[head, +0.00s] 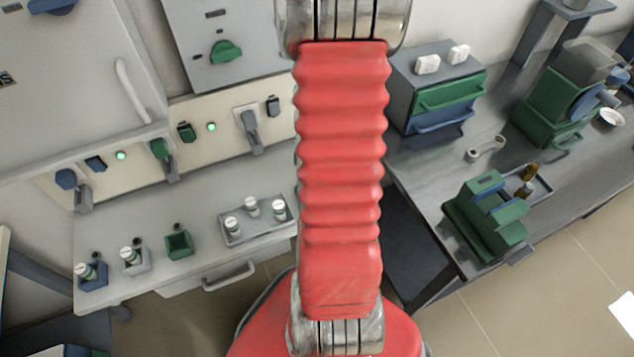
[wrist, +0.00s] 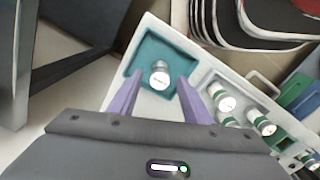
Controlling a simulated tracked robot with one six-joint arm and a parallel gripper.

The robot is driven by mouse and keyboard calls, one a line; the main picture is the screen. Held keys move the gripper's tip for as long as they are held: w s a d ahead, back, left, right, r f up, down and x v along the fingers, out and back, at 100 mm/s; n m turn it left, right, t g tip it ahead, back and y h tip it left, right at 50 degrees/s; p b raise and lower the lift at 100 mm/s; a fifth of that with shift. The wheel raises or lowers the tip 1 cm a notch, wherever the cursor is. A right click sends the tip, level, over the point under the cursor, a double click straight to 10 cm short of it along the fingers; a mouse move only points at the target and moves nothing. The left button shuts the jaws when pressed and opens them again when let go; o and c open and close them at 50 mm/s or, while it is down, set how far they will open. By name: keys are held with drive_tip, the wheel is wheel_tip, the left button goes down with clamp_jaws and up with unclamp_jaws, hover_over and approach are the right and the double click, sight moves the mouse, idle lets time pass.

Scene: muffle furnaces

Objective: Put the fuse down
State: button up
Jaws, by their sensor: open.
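A fuse (wrist: 160,76) with a pale labelled top stands upright in a teal tray (wrist: 177,48) in the wrist view. My gripper (wrist: 159,84) has purple fingers spread apart, one on each side of this fuse. Gaps show between the fuse and both fingers, and nothing is held. The teal tray and my gripper are hidden in the head view, where my red arm covers that part.
A grey tray (head: 258,235) with three white-topped fuses lies beside the teal tray. A green holder (head: 179,244), a grey holder (head: 136,264) and a blue holder (head: 92,279) stand farther left. Switches line the panel behind. A dark gap separates the right-hand bench (head: 420,175).

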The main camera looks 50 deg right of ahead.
wheel_tip(320, 180, up, 10)
drive_tip(key=shift+f, duration=0.25)
idle(0.9)
drive_tip(key=w+a+r+t+h, duration=0.1)
drive_tip(key=w+a+r, duration=0.2)
drive_tip(key=a+r, duration=0.4)
drive_tip(key=w+a+r+t, duration=0.1)
drive_tip(key=w+a+r, duration=0.35)
drive_tip(key=a, duration=0.35)
drive_tip(key=s+a+r+t, duration=0.1)
drive_tip(key=s+a+r, duration=0.1)
drive_tip(key=a, duration=0.6)
drive_tip(key=s+a+r+n+t+y, duration=0.1)
drive_tip(key=s+a+r+t, duration=0.1)
drive_tip(key=a+r, duration=0.3)
drive_tip(key=s+a, duration=0.1)
drive_tip(key=a, duration=0.2)
drive_tip(key=shift+a+r+n+t, duration=0.15)
drive_tip(key=shift+r+n+t, duration=0.1)
drive_tip(key=shift+n+t, duration=0.05)
